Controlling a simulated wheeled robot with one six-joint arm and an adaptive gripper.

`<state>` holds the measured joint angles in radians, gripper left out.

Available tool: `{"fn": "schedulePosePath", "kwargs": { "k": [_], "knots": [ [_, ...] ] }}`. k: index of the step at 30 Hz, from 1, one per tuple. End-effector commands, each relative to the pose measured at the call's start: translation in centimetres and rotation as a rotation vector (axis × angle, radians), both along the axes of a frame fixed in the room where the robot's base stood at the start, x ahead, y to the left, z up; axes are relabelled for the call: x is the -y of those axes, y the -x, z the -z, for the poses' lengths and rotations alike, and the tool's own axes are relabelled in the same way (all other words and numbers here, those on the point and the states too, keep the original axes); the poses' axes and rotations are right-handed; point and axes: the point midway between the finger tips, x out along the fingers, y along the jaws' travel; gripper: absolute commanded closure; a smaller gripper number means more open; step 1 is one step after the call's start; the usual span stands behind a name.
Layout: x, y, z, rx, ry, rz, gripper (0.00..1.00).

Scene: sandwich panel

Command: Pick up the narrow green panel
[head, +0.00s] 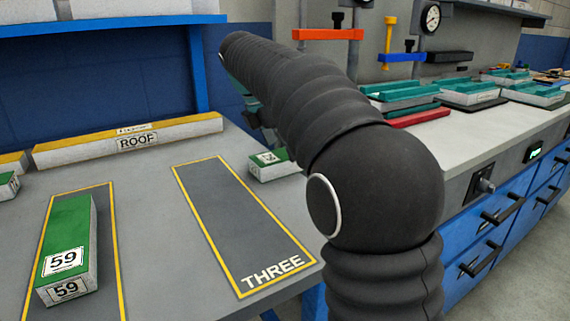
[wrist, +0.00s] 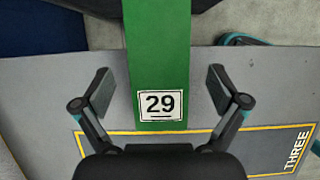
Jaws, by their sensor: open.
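A green panel labelled 29 (wrist: 158,55) lies between the two fingers of my gripper (wrist: 161,88) in the wrist view. My gripper is open, with a gap on each side of the panel. In the head view a short part of a green-topped panel with white sides (head: 272,165) shows behind my arm, most of it hidden. Another green panel, labelled 59 (head: 70,240), lies at the left of the head view. I cannot tell from its size alone which panel is narrower.
A yellow-topped bar labelled ROOF (head: 130,138) lies along the back of the grey table. A yellow-outlined area marked THREE (head: 235,225) is empty. Blue drawers and a worktop with teal trays (head: 400,92) stand at the right. Clamps hang behind.

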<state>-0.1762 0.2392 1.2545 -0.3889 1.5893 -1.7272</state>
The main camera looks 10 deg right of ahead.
Motion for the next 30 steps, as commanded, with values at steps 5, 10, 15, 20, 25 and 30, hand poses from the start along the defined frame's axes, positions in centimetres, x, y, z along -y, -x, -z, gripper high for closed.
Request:
{"fn": "schedulePosePath", "kwargs": {
  "k": [5, 10, 15, 20, 25, 30],
  "knots": [
    [0.8, -0.3, 2.3, -0.002, 0.0, 0.002, 0.03],
    [0.9, -0.4, 2.5, 0.0, 0.0, 0.0, 0.03],
    [0.9, -0.4, 2.5, 0.0, 0.0, 0.0, 0.23],
    [0.9, -0.4, 2.5, 0.0, 0.0, 0.0, 0.63],
    [0.9, -0.4, 2.5, 0.0, 0.0, 0.0, 0.69],
    [0.9, -0.4, 2.4, 0.0, 0.0, 0.0, 0.69]
  ]
}}
